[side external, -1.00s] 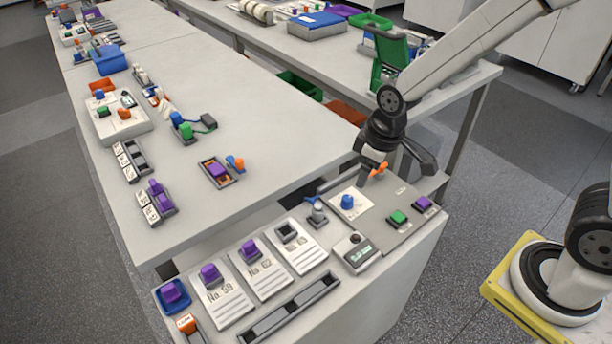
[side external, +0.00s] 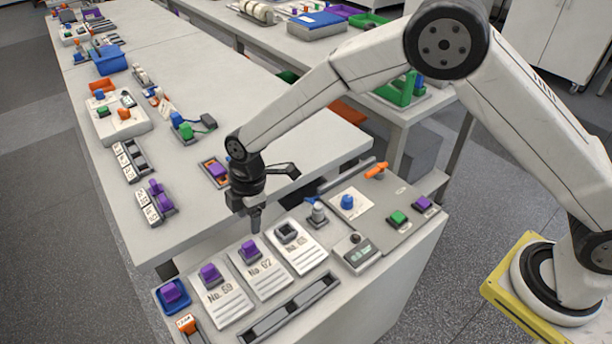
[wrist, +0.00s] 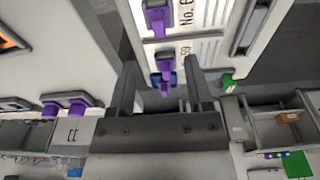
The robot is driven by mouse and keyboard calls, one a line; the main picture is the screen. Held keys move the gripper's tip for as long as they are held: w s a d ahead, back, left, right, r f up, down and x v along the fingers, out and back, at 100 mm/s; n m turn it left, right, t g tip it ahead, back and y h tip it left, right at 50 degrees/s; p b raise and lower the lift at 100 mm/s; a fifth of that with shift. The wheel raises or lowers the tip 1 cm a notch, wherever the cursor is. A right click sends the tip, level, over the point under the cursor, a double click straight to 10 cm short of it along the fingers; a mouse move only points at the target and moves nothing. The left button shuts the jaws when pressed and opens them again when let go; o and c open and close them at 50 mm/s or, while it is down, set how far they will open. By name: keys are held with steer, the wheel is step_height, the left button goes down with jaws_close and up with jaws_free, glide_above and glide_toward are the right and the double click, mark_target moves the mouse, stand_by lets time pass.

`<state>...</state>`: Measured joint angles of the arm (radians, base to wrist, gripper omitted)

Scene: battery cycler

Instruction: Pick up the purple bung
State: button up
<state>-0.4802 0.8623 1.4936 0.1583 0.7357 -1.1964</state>
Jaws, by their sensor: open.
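Several purple bungs are in view. One stands on the card reading No. 59 (side external: 209,272), one on the card reading No. 67 (side external: 250,248), and one in a small blue dish (side external: 172,292) at the near left corner. In the wrist view, a card's purple bung (wrist: 158,18) is at the top, with more purple pieces (wrist: 164,62) below it, between the fingers in the picture. My gripper (side external: 268,202) is open and empty, above the back edge of the near bench, behind the No. 67 card. It also shows in the wrist view (wrist: 162,88).
A third card holds an empty dark socket (side external: 288,232). To its right are a grey post (side external: 318,212), a blue knob (side external: 347,202) and a display box (side external: 358,253). A long slotted tray (side external: 290,309) lies in front. Another purple piece (side external: 217,171) sits on the table behind my gripper.

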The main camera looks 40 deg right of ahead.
mark_target(248, 244)
steer(key=shift+a+f, duration=0.15)
steer(key=shift+f, duration=0.55)
steer(key=shift+a+f, duration=0.15)
steer(key=shift+f, duration=0.5)
steer(key=shift+f, duration=0.1)
steer(key=shift+w+a+f, duration=0.1)
steer(key=shift+a+f, duration=0.05)
steer(key=shift+f, duration=1.1)
steer(key=shift+a+f, duration=0.15)
steer(key=shift+f, duration=1.05)
jaws_close()
